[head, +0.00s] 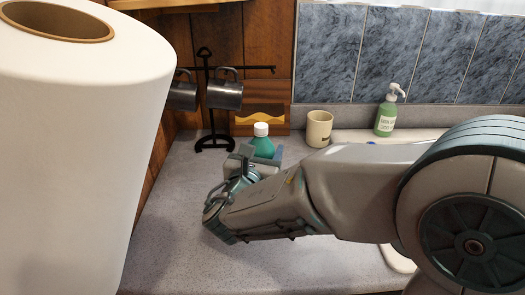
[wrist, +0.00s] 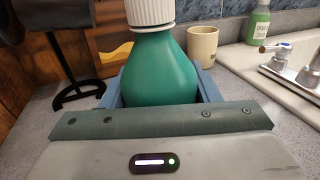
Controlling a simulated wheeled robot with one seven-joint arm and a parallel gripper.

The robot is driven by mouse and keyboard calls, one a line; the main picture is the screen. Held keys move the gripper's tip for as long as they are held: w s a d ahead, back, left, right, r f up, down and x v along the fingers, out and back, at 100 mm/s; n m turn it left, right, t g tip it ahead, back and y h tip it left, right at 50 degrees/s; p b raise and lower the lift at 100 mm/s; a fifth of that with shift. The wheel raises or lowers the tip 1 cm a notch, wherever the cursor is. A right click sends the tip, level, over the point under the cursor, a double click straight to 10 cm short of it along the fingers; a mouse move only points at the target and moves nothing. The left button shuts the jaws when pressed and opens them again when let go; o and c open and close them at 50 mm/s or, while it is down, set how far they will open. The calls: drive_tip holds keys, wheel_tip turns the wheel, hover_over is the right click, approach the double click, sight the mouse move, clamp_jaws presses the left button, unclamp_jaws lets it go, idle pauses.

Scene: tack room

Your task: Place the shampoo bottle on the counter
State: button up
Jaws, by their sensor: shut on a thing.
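The shampoo bottle is green with a white ribbed cap. In the head view the bottle (head: 263,145) shows above my gripper (head: 265,153), which hides its lower part. In the wrist view the bottle (wrist: 160,68) stands upright between the blue fingers of my gripper (wrist: 160,88), which is shut on it. The speckled grey counter (head: 175,235) lies beneath and around them. The bottle's base is hidden, so I cannot tell whether it touches the counter.
A beige mug (head: 319,128) and a green pump bottle (head: 386,112) stand behind, near the sink (head: 350,135). A black rack (head: 206,100) holds dark mugs (head: 226,93). A large white paper roll (head: 80,150) blocks the left. The counter's front left is clear.

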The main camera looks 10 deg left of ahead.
drive_tip(key=shift+r, duration=0.15)
drive_tip(key=o, duration=1.3)
drive_tip(key=shift+o, duration=0.2)
drive_tip(key=shift+r, duration=0.1)
drive_tip(key=s+b, duration=0.1)
drive_tip(key=s, duration=1.1)
drive_tip(key=shift+a, duration=0.45)
